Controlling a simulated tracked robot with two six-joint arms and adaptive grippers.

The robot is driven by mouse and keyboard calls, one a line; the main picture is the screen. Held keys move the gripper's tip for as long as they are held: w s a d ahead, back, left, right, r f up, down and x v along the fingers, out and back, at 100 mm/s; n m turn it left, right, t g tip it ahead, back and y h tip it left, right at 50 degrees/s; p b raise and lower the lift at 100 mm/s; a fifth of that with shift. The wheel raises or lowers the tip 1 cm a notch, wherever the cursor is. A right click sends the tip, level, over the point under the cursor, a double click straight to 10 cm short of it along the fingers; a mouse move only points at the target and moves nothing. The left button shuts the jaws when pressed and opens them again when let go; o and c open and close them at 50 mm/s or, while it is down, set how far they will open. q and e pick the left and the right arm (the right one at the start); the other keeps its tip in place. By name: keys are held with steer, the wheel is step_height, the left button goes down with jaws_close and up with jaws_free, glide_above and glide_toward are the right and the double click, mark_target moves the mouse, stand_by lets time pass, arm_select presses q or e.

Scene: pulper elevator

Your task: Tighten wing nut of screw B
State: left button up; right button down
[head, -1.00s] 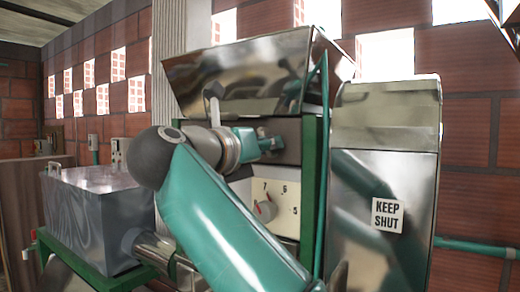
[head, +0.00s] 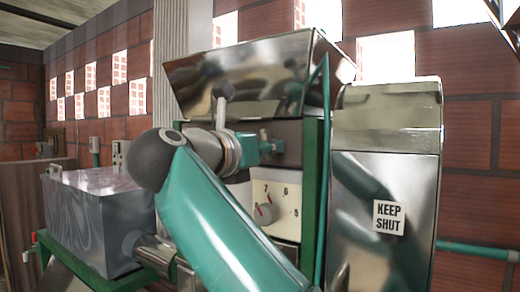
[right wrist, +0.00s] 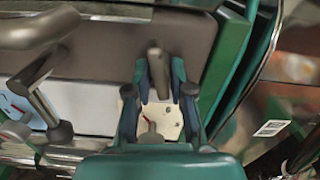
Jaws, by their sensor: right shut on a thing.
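My right gripper (head: 272,147) is up against the dark front panel of the machine, under the steel hopper. In the right wrist view its two teal fingers (right wrist: 160,98) are shut on a dull grey-brown metal piece, which looks like the wing nut (right wrist: 156,70). The piece stands upright in the picture between the fingers. Its letter mark and the screw behind it are hidden, so I cannot tell how tight it sits. In the head view the gripper covers the nut. My left gripper is not in view.
A cream panel with a numbered dial (head: 265,213) sits just below the gripper. A bent metal handle (right wrist: 45,103) is to the left of the fingers. The steel hopper (head: 245,75) is above. A steel cabinet marked KEEP SHUT (head: 389,217) stands at right, a grey box (head: 98,222) at left.

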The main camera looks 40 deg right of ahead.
steer(key=shift+s+d+r, duration=0.1)
steer(key=shift+s+d, duration=0.05)
steer(key=shift+d, duration=0.1)
stand_by(0.3)
steer(key=c, duration=1.4)
jaws_free()
steer(key=o, duration=0.3)
steer(key=shift+d, duration=0.25)
steer(key=shift+o, duration=0.2)
steer(key=shift+a, duration=0.4)
steer(key=v, duration=1.1)
steer(key=shift+a, duration=0.35)
